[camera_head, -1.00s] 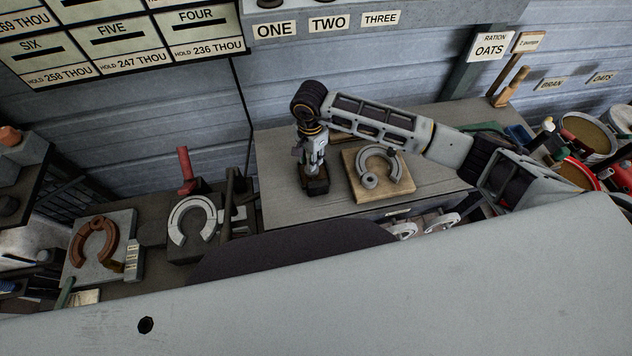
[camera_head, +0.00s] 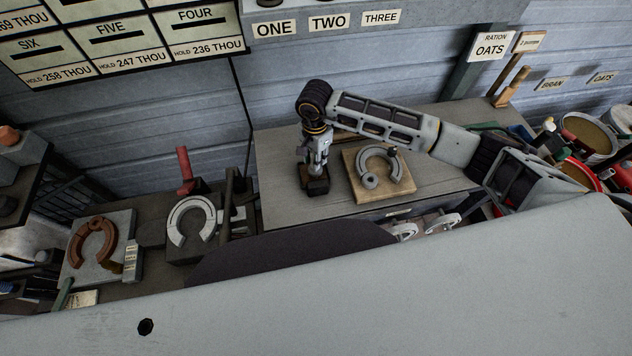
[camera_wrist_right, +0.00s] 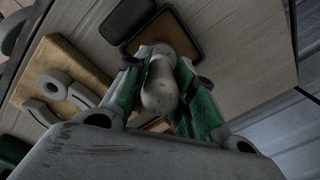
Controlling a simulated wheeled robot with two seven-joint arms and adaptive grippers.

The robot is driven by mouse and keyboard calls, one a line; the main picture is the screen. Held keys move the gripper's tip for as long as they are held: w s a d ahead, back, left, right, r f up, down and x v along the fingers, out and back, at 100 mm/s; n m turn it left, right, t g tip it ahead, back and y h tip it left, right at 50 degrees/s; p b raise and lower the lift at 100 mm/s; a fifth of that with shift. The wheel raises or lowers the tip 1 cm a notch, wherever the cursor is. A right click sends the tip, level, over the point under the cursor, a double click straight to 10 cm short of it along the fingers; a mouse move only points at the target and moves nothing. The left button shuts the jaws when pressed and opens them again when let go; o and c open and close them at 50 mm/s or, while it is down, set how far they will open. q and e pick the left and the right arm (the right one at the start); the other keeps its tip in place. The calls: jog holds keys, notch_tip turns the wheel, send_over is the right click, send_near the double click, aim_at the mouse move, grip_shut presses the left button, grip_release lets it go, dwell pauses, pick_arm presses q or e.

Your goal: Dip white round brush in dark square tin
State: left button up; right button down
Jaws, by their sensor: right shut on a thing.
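My right gripper (camera_head: 317,166) points down over the dark square tin (camera_head: 318,188) on the grey bench top. In the right wrist view the gripper (camera_wrist_right: 165,92) is shut on the white round brush (camera_wrist_right: 158,88), with its green-sided fingers on both sides. The tin (camera_wrist_right: 196,54) shows just beyond the brush, with a dark rim and a brownish inside. The brush overlaps the tin's near side in this view; I cannot tell whether its tip is inside or above. In the head view the gripper hides the brush. My left gripper is not in view.
A dark flat piece (camera_wrist_right: 127,18) lies beside the tin. A wooden board (camera_head: 407,187) with a grey horseshoe (camera_head: 401,169) is to the right. More horseshoes and a red-handled tool (camera_head: 185,168) are at left. Buckets (camera_head: 590,135) crowd the far right.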

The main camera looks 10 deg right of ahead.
aim_at(311, 151)
jog(key=shift+a, duration=0.1)
jog(key=shift+a+f+b, duration=0.15)
jog(key=shift+a+b, duration=0.25)
jog(key=shift+b, duration=0.05)
jog(key=shift+s+a, duration=0.1)
dwell(0.3)
jog(key=shift+r+p, duration=0.45)
jog(key=shift+r, duration=0.65)
jog(key=shift+r+p, duration=0.55)
jog(key=shift+r, duration=1.4)
